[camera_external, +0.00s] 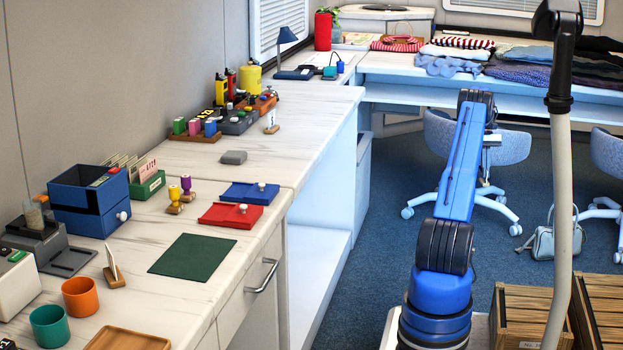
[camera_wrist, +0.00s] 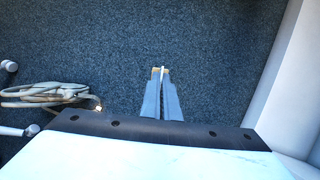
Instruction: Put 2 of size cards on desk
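Upright cards (camera_external: 147,168) stand in a green box (camera_external: 152,187) on the marble-topped counter (camera_external: 137,231) at left; their print is too small to read, so I cannot tell which are size cards. Another white card (camera_external: 111,258) leans in a small wooden stand near the front, and a similar card (camera_external: 271,117) stands farther back. My gripper (camera_wrist: 161,70) shows in the wrist view with its two fingers close together over the blue carpet. A thin pale strip shows between them; I see no clear object there. In the external view my gripper is hidden behind my arm.
A green mat (camera_external: 194,257), red tray (camera_external: 231,215) and blue tray (camera_external: 249,192) lie on the counter. Orange (camera_external: 80,297) and teal (camera_external: 49,327) cups stand at front left. Folded clothes (camera_external: 447,66) cover the back desk. Wooden crates (camera_external: 520,316) and chairs stand on the floor.

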